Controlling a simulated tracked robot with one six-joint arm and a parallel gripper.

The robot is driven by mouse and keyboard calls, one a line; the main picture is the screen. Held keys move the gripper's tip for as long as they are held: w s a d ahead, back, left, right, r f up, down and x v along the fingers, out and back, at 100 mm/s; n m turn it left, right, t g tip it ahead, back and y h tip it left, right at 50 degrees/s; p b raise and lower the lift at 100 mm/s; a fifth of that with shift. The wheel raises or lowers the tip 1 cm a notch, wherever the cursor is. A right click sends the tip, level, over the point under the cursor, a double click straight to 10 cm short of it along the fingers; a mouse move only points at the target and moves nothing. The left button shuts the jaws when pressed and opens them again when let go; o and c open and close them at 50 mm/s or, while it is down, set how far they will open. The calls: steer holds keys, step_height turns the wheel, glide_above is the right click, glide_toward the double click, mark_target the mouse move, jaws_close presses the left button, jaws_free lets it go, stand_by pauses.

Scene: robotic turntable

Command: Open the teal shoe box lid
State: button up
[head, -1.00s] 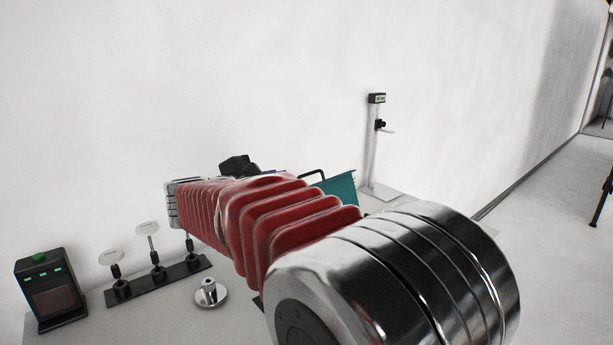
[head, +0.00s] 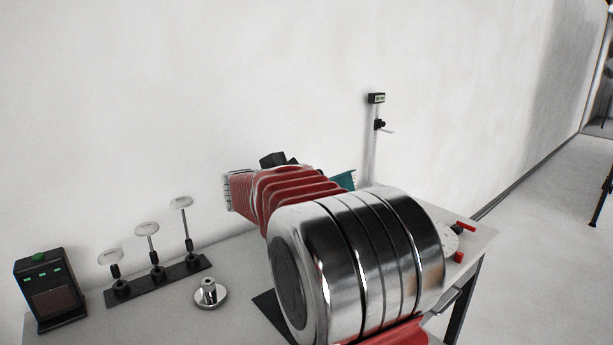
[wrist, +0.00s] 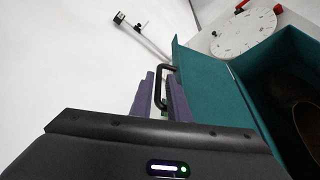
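The teal shoe box lid (wrist: 212,88) stands raised on the left side of the shoe box (wrist: 282,85), whose inside shows at the right of the wrist view. The lid has a black handle (wrist: 160,82) on its outer side. My gripper (wrist: 160,76) has its two purple fingers apart, with the handle showing between their tips. I cannot tell whether they touch it. In the head view my arm covers the gripper and most of the box; only a small teal piece (head: 346,180) shows. A brown thing (wrist: 308,122) lies inside the box.
A white round dial (wrist: 243,35) with red parts lies beyond the box. A measuring stand (head: 375,135) stands at the table's back near the wall. A rack with discs (head: 160,279), a metal knob (head: 209,293) and a black device (head: 50,291) sit on the left.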

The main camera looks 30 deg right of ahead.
steer(key=shift+c, duration=0.4)
jaws_close()
steer(key=shift+f, duration=0.15)
stand_by(1.0)
